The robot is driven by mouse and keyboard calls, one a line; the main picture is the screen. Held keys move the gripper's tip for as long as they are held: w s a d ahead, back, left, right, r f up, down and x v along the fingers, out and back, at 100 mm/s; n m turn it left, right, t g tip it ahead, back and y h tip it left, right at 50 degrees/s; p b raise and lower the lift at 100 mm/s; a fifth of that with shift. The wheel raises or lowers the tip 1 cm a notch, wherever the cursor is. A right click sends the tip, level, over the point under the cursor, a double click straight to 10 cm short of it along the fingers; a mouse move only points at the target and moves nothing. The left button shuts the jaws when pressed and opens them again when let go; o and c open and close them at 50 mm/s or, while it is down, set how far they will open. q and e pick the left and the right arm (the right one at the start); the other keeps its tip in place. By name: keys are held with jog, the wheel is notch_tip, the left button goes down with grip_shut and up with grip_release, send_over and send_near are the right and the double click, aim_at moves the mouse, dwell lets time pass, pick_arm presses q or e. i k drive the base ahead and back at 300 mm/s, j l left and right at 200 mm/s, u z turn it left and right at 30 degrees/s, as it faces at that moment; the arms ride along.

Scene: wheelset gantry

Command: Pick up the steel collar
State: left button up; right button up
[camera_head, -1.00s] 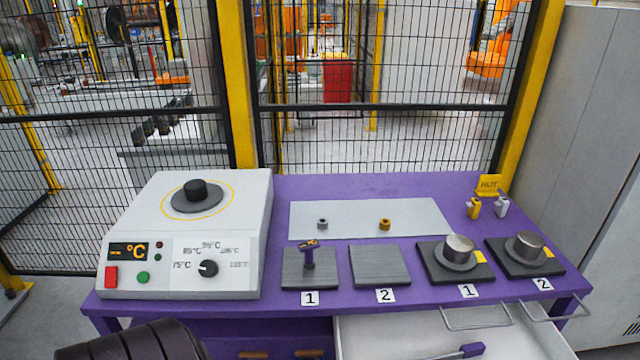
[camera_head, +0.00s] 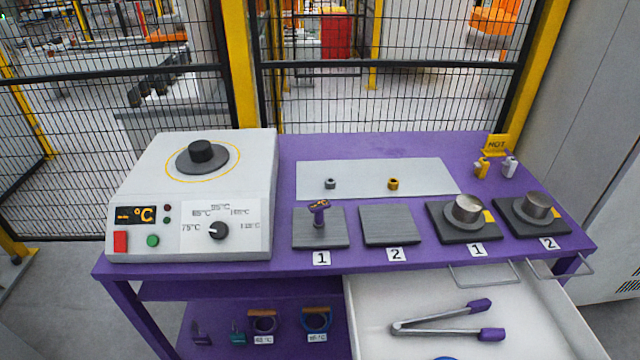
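A small grey steel collar (camera_head: 330,183) lies on the pale grey mat (camera_head: 430,178) at the back middle of the purple bench. A brass-coloured collar (camera_head: 393,184) of similar size lies to its right on the same mat, apart from it. Nothing touches or covers the steel collar. Neither of my grippers is in view.
A white heater (camera_head: 190,195) stands on the left. Metal cylinders (camera_head: 467,208) stand at right. An open drawer (camera_head: 375,325) holds tongs (camera_head: 445,320).

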aim_at(330, 183)
jog(key=i+j+u, duration=0.1)
jog(key=j, duration=0.25)
jog(key=i+j+u, duration=0.1)
jog(key=i+j, duration=0.15)
jog(key=i+j+u, duration=0.1)
jog(key=j, duration=0.35)
jog(key=i, duration=0.1)
